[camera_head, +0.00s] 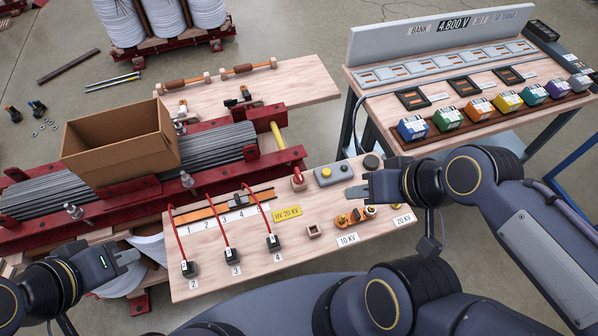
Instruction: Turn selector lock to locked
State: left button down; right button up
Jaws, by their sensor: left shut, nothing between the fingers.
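My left gripper (127,257) is shut and empty at the lower left, beside the board's left edge. My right gripper (352,192) is over the board's right part, pointing left, right of the red part and apart from it. Its finger gap is not clear.
Red leads run to black terminals (231,257) at the board's front. A grey box with a yellow button (331,173) sits behind my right gripper. An open cardboard box (120,145) rests on the core (220,148). Coloured blocks (447,118) line the right table.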

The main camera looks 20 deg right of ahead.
aim_at(298, 178)
jog(key=k+l, duration=0.1)
jog(key=l, duration=0.35)
jog(key=k+l, duration=0.15)
jog(key=l, duration=0.3)
jog(key=k+l, duration=0.1)
jog(key=l, duration=0.35)
jog(key=k+l, duration=0.15)
jog(key=l, duration=0.3)
jog(key=i+j+u, duration=0.1)
jog(key=j+u, duration=0.25)
jog(key=i+j+u, duration=0.15)
jog(key=u, duration=0.25)
jog(key=i+j+u, duration=0.15)
jog(key=j+u, duration=0.2)
